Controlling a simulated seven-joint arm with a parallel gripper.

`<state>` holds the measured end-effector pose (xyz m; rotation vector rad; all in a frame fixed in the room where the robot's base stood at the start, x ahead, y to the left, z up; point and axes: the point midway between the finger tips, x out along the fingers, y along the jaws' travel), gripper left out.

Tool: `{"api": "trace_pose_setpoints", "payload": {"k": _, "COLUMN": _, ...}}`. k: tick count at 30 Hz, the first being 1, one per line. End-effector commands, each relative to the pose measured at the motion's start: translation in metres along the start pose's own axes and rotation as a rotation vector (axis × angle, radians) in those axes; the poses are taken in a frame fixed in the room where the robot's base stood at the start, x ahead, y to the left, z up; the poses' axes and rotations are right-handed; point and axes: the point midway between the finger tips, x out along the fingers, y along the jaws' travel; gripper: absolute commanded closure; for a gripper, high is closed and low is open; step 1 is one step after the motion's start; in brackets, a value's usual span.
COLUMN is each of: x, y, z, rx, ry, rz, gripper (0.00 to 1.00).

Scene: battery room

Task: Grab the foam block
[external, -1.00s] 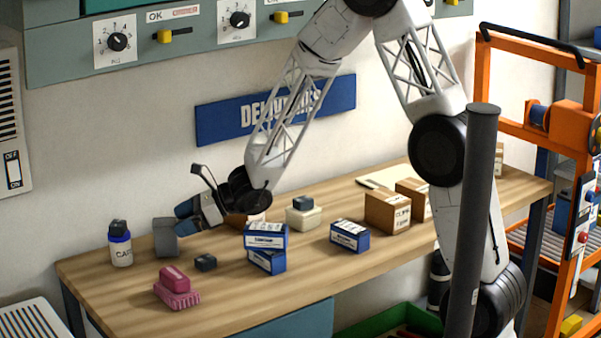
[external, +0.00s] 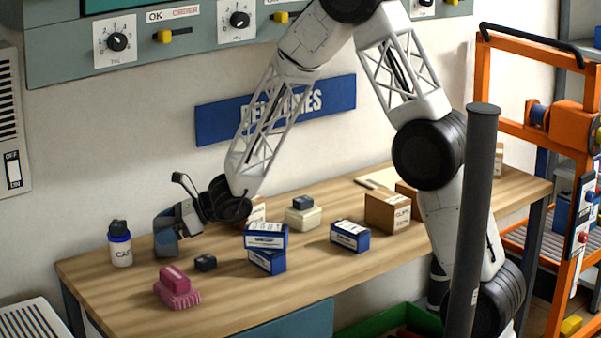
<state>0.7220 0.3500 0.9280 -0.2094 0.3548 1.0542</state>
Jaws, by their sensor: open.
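A grey block, which looks like the foam block (external: 165,237), stands upright near the left end of the wooden workbench (external: 235,303).
A white-and-blue bottle (external: 120,247) stands left of the block. Stacked blue boxes (external: 266,260) and cardboard boxes (external: 387,212) stand to the right.

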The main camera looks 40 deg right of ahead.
Motion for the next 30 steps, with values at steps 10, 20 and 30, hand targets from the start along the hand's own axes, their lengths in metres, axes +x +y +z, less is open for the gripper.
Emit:
{"api": "trace_pose_setpoints", "payload": {"k": 10, "x": 0.0005, "y": 0.0, "z": 0.0001, "rx": 0.0, "ry": 0.0, "rz": 0.0, "gripper": 0.06}}
{"api": "trace_pose_setpoints", "payload": {"k": 20, "x": 0.0004, "y": -0.0001, "z": 0.0, "rx": 0.0, "ry": 0.0, "rz": 0.0, "gripper": 0.22}}
{"api": "trace_pose_setpoints", "payload": {"k": 30, "x": 0.0004, "y": -0.0001, "z": 0.0, "rx": 0.0, "ry": 0.0, "rz": 0.0, "gripper": 0.59}}
